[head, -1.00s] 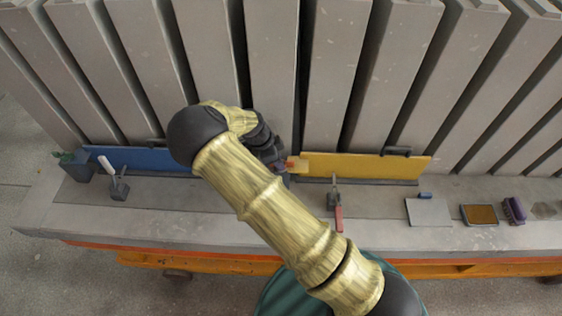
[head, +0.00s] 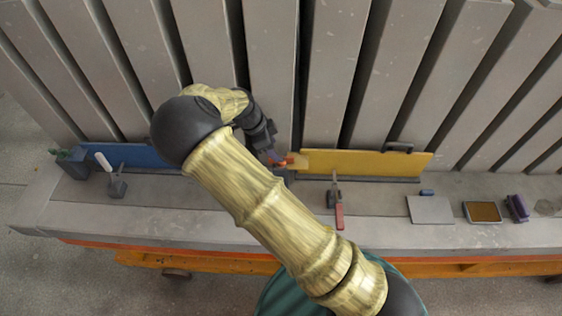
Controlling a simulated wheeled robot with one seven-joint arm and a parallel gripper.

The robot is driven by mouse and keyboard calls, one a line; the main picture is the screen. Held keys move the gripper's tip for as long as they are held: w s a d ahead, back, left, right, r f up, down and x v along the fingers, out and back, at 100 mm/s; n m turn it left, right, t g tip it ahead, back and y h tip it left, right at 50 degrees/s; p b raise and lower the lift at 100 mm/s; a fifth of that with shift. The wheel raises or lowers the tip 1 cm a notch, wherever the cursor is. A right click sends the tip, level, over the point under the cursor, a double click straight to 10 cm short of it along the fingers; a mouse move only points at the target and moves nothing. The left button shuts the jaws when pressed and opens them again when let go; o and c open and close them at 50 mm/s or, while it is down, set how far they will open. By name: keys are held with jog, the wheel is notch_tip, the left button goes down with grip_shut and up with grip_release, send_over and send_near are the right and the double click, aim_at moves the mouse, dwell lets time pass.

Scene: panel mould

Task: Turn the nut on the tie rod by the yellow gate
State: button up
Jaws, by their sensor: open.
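The yellow gate (head: 365,164) stands upright along the foot of the grey panels, right of centre, with a dark handle on its top edge. My gripper (head: 278,160) is at the gate's left end, small and partly hidden by my own arm. It is open. A small red and orange part (head: 291,160) shows right at the fingers, against the gate's left end. I cannot make out the nut or the tie rod clearly, nor whether the fingers are around or beside them.
A blue gate (head: 140,156) stands at left, with a white-handled clamp (head: 116,184) before it. A red-handled clamp (head: 336,203) stands before the yellow gate. A grey plate (head: 430,209), a brown-topped tray (head: 482,212) and a purple brush (head: 517,208) lie at right.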

jog(key=w+b+v, duration=0.1)
jog(key=b+v, duration=0.1)
jog(key=v, duration=0.9)
jog(key=shift+s, duration=0.5)
jog(key=shift+d, duration=0.2)
